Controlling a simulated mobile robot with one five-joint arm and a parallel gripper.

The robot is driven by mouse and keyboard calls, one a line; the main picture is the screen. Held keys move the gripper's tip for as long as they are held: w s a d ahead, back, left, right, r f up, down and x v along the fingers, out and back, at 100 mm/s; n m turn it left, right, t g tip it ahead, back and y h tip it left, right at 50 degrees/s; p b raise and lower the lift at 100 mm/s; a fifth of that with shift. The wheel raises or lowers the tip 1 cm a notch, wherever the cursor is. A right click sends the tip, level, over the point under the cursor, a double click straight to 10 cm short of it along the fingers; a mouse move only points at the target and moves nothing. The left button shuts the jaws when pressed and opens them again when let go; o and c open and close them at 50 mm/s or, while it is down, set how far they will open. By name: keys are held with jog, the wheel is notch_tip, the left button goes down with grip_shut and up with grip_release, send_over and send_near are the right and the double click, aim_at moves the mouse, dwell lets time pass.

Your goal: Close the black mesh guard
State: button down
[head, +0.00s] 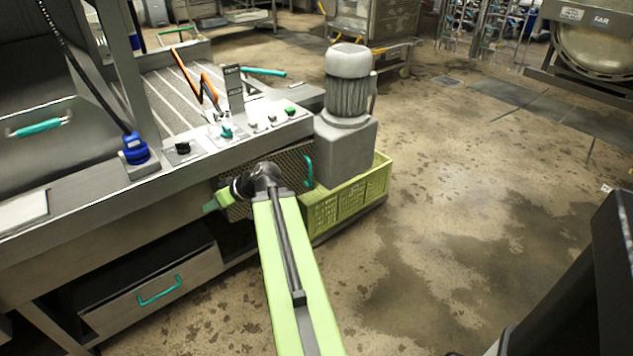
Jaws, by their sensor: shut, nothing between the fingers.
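The black mesh guard (291,164) is a dark mesh panel below the front edge of the machine's control panel, left of the grey motor. A teal upright handle (308,171) is at its right end. My arm's wrist crosses in front of the guard and hides its middle. My gripper (214,204) is green, points left, and is shut and empty near the guard's left end. I cannot tell whether it touches the mesh. How far the guard stands open is also unclear.
A grey motor (347,95) on a box-shaped housing stands right of the guard, by a yellow-green crate (380,178). A drawer with a teal handle (160,291) is at lower left. Buttons and a blue connector (135,148) line the ledge. The wet floor (480,200) at right is open.

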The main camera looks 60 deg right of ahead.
jog(key=s+d+f+m+t+h+b, duration=0.1)
jog(key=s+d+f+t+h+b, duration=0.2)
jog(key=d, duration=0.6)
jog(key=s+d+m+t+h+b, duration=0.15)
jog(key=s+d+b, duration=0.3)
jog(key=d, duration=0.45)
jog(key=m+t+h+b, duration=0.2)
jog(key=h+b, duration=0.2)
jog(key=h, duration=0.3)
send_near(311, 152)
jog(key=x, duration=0.6)
jog(key=shift+w+d+r, duration=0.1)
jog(key=shift+w+d, duration=0.05)
jog(key=shift+w, duration=0.2)
